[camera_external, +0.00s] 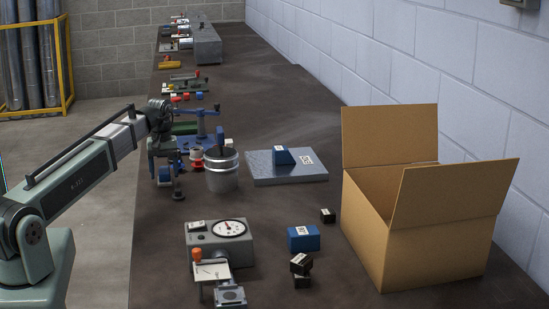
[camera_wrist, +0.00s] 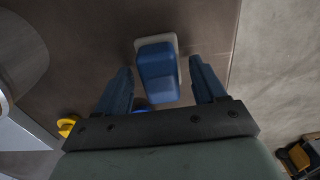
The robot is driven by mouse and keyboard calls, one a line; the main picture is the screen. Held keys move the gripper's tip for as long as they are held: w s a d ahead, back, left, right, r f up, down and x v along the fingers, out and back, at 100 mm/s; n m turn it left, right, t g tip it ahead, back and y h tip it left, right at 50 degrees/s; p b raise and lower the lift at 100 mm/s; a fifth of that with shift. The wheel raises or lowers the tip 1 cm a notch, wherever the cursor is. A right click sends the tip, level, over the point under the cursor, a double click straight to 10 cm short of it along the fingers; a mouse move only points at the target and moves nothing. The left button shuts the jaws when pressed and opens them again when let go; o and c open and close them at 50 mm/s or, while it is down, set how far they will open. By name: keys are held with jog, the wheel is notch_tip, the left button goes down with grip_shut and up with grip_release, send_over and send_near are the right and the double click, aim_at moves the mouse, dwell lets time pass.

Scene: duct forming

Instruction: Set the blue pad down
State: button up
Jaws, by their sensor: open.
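A blue pad (camera_wrist: 157,72) with a pale base sits below my gripper (camera_wrist: 160,68) in the wrist view. It lies between the two dark blue fingers, with a visible gap on each side, and they do not appear to grip it. In the external view my gripper (camera_external: 164,173) is low over the left edge of the bench, and I cannot make out this pad clearly there. Another blue block (camera_external: 284,157) with a label rests on a grey metal plate (camera_external: 262,176). A further blue block (camera_external: 304,239) lies on the bench by the carton.
A metal can (camera_external: 222,172) stands just right of my gripper. An open cardboard box (camera_external: 430,245) stands at the right. A dial gauge (camera_external: 229,228) and small black blocks (camera_external: 301,264) lie in front. The bench edge and floor (camera_wrist: 275,70) are right in the wrist view.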

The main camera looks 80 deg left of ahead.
aim_at(170, 168)
jog(key=shift+r, duration=0.1)
notch_tip(170, 168, up, 12)
dwell(0.6)
dwell(0.5)
